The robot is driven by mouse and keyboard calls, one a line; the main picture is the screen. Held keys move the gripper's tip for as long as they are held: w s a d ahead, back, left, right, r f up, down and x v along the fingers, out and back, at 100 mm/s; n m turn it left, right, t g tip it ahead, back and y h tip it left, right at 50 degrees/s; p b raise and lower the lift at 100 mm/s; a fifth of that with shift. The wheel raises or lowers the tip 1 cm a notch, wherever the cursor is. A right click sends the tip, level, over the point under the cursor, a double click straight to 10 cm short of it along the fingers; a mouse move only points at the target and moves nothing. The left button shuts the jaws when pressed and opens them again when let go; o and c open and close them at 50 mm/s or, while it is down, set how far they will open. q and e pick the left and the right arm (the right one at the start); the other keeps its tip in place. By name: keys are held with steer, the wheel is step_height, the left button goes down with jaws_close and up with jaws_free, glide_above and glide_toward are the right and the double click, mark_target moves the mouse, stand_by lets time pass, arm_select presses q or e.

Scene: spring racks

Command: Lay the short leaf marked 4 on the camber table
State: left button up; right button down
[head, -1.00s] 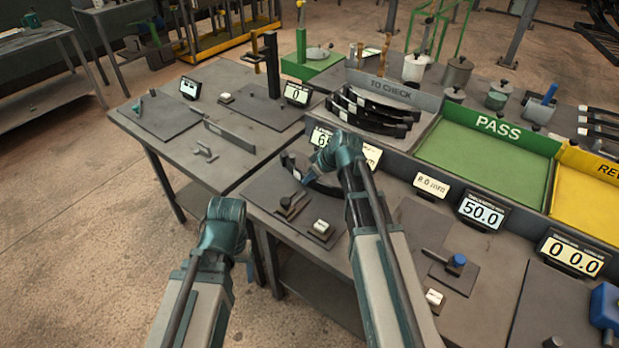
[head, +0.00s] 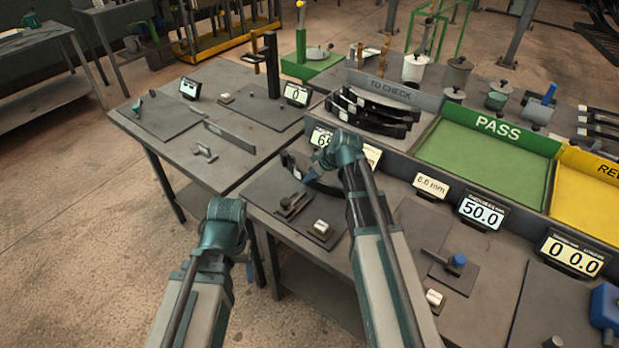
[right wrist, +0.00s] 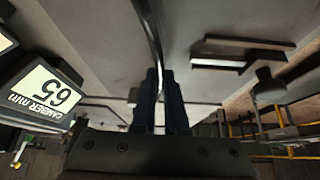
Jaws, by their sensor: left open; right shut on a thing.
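A dark curved leaf (head: 325,188) stands on edge at the camber table (head: 262,188); most of it is hidden by my right arm. My right gripper (head: 309,180) is shut on it. In the right wrist view the leaf (right wrist: 152,28) runs up from between the fingers (right wrist: 163,95), low over the grey top; I cannot tell whether it touches. No number is readable on it. The camber display (right wrist: 48,93) reads 65. My left gripper (head: 226,212) hangs in front of the tables, away from everything, its fingers hidden.
Several dark leaves (head: 372,112) lie in the TO CHECK rack behind. The green PASS tray (head: 480,165) and a yellow tray (head: 590,195) are at right. A small block fixture (head: 292,205) and a white button (head: 320,227) sit in front of the held leaf.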

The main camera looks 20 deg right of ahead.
steer(key=shift+w+d, duration=0.2)
steer(key=shift+d, duration=0.05)
stand_by(0.7)
steer(key=c, duration=0.9)
jaws_free()
steer(key=shift+o, duration=0.5)
steer(key=o, duration=0.4)
step_height(320, 180, up, 8)
steer(key=p, duration=0.8)
